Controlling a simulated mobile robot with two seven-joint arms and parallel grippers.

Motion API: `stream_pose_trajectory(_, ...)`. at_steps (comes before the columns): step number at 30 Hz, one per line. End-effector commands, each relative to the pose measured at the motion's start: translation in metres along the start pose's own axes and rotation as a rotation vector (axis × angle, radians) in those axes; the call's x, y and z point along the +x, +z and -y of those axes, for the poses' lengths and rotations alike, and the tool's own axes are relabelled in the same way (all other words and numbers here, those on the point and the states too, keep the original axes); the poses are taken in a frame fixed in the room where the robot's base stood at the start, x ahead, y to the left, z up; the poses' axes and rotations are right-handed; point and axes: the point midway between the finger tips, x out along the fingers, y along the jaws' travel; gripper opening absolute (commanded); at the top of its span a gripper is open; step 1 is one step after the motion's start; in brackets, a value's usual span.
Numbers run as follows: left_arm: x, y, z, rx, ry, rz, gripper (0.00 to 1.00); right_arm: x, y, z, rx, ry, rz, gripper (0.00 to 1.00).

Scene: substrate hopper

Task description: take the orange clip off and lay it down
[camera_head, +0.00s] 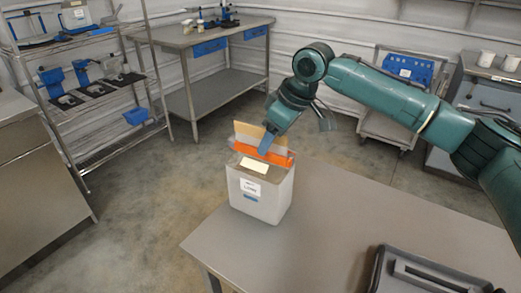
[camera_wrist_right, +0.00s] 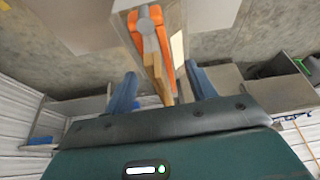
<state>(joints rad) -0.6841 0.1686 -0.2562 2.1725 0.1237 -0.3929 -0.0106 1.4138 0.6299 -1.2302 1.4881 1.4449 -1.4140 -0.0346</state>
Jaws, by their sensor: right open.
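The orange clip (camera_head: 263,153) sits across the folded top of a brown bag (camera_head: 247,131) at the mouth of a light grey hopper (camera_head: 252,203) on the table. In the right wrist view the orange clip (camera_wrist_right: 148,18) runs along the brown bag top (camera_wrist_right: 153,72). My right gripper (camera_head: 266,145) is at the clip, reaching down from above. In the wrist view its two blue fingers (camera_wrist_right: 162,85) stand apart, one on each side of the bag top and clip, with gaps visible. My left gripper is in neither view.
The grey table (camera_head: 345,205) is clear to the right of the hopper. A dark tray (camera_head: 384,272) lies at its front right. A wire shelf (camera_head: 105,100), a back bench (camera_head: 185,40) and a cart (camera_head: 378,125) stand farther off.

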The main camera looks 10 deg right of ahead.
Motion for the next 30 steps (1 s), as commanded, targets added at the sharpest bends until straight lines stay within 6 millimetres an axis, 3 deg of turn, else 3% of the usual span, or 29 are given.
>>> stream_pose_trajectory(5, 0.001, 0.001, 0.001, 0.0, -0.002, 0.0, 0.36, 0.022, 0.0, 0.0, -0.001, -0.001, 0.0, 0.56)
stream_pose_trajectory(13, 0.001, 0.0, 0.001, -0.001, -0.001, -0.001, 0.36, 0.025, 0.0, 0.0, -0.001, 0.0, -0.001, 0.56)
stream_pose_trajectory(30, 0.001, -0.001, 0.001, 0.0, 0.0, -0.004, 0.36, 0.025, 0.0, 0.0, 0.0, 0.0, -0.001, 0.09)
